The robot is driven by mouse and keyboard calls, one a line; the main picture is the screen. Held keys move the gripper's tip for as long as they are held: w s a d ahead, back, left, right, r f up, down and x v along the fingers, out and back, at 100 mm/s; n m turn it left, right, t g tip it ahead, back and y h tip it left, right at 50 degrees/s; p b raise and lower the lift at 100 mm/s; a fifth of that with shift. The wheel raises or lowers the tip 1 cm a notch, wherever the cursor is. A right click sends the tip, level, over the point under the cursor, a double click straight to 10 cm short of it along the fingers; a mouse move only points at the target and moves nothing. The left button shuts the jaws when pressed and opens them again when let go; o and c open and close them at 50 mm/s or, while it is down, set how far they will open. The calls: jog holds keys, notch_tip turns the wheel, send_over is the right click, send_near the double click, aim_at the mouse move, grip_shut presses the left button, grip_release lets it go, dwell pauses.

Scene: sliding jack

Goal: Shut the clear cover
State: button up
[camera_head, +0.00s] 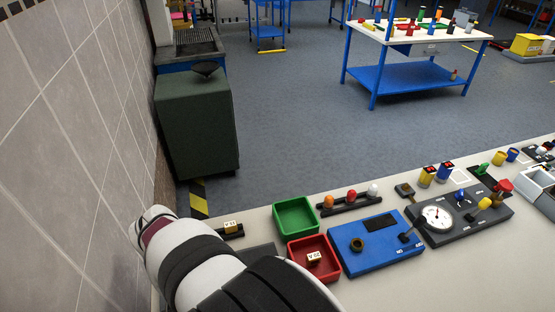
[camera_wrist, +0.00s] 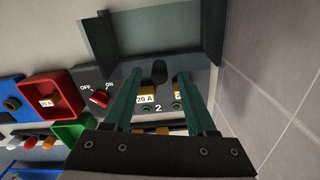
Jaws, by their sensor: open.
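In the wrist view the clear cover (camera_wrist: 150,33) is a pale see-through pane between dark side rails at the top. It lies beyond a dark panel, and the fuses in front of it look uncovered. A short black knob (camera_wrist: 160,70) stands near the pane's near edge; I cannot tell whether it belongs to the cover. My gripper (camera_wrist: 159,76) is open, with one green finger on each side of the knob. Contact cannot be told. In the head view my arm hides the cover.
A red OFF/ON switch (camera_wrist: 99,98) sits on the panel left of my fingers. A red bin (camera_head: 325,275) holding a fuse, a green bin (camera_head: 296,217) and a blue box (camera_head: 375,258) stand on the bench. A tiled wall (camera_wrist: 275,80) rises close on the right.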

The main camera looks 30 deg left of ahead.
jog(key=shift+f, duration=1.05)
grip_shut()
dwell(0.6)
